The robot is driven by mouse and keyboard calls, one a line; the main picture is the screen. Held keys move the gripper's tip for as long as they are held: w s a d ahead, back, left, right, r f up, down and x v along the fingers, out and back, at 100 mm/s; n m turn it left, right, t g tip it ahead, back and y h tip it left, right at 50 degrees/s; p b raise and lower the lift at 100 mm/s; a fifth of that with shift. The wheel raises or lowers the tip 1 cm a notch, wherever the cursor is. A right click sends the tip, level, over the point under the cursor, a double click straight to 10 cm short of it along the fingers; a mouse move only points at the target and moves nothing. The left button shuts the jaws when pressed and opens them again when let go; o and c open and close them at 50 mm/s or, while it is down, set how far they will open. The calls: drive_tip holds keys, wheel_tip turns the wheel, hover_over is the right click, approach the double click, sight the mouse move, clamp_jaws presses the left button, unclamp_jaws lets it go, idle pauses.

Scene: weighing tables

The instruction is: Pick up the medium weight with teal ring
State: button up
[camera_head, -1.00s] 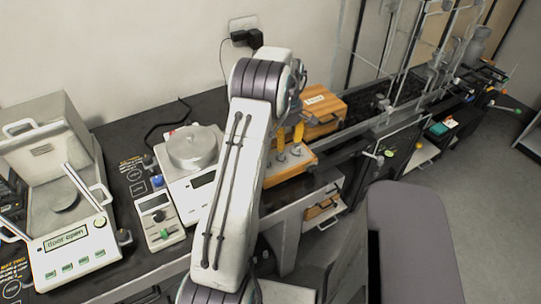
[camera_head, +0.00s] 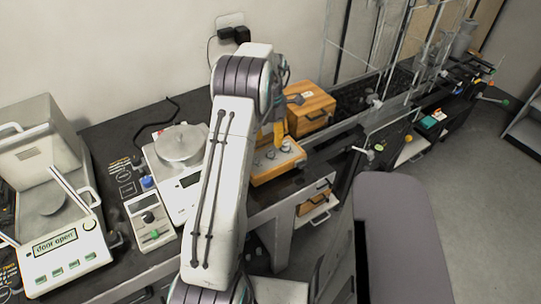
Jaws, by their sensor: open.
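Several small metal weights (camera_head: 286,147) stand in a low wooden block (camera_head: 292,164) on the dark table, just right of my arm. They are too small to tell sizes, and no teal ring can be made out. My arm hides the block's left part and some of the gripper.
A closed wooden box (camera_head: 312,108) stands right behind the block. A balance with a round pan (camera_head: 180,145) and a small control box (camera_head: 149,220) are left of my arm. A balance reading "door open" (camera_head: 65,250) is at far left. A metal frame (camera_head: 385,75) rises at right.

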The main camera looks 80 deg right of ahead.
sight(271, 151)
drive_tip(key=shift+a+f+p, duration=0.1)
drive_tip(key=shift+f+p, duration=0.75)
drive_tip(key=shift+f, duration=2.6)
clamp_jaws()
